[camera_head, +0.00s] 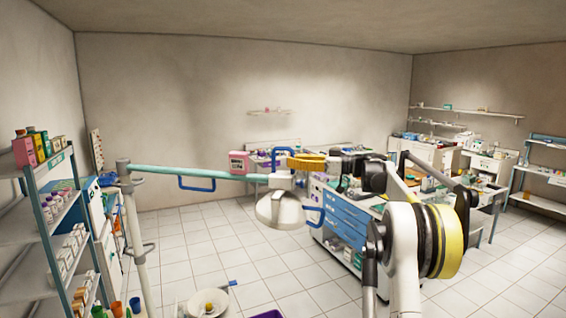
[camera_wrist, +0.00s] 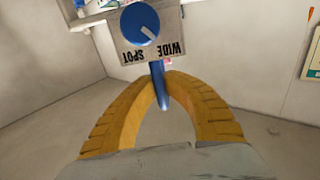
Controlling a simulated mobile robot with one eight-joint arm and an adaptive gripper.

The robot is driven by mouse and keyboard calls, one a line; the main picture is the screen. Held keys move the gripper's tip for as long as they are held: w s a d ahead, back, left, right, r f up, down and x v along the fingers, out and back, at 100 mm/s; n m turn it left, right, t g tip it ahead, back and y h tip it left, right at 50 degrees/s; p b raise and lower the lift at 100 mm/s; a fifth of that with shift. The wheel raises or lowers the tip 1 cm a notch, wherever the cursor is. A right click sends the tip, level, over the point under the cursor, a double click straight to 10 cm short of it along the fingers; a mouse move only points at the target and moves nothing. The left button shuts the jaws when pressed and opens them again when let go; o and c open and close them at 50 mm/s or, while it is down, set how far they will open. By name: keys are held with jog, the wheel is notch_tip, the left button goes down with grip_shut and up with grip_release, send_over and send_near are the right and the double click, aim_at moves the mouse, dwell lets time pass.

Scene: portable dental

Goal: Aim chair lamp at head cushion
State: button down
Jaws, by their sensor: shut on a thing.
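The chair lamp (camera_head: 280,208) is a white dome hanging under the end of a long teal arm (camera_head: 200,172), its open side facing mostly down. Blue handles show at its right side and top. My gripper (camera_head: 291,162) has yellow fingers and reaches in from the right, above the lamp. In the wrist view my gripper (camera_wrist: 160,88) is shut on a blue handle (camera_wrist: 159,80). Behind the handle is a grey panel with a blue knob (camera_wrist: 139,24) and the upside-down words WIDE and SPOT. I cannot make out the head cushion in either view.
A white post (camera_head: 138,235) carries the lamp arm on the left, beside shelves (camera_head: 45,200) of boxes and bottles. A round white bowl (camera_head: 207,303) is at the bottom. A blue drawer cabinet (camera_head: 347,214) stands right of the lamp. Tiled floor is open around them.

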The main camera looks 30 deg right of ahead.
jog(key=shift+w+d, duration=0.85)
jog(key=shift+d, duration=0.05)
jog(key=c, duration=1.4)
grip_release()
jog(key=shift+c, duration=0.2)
jog(key=v, duration=1.2)
jog(key=shift+s, duration=0.1)
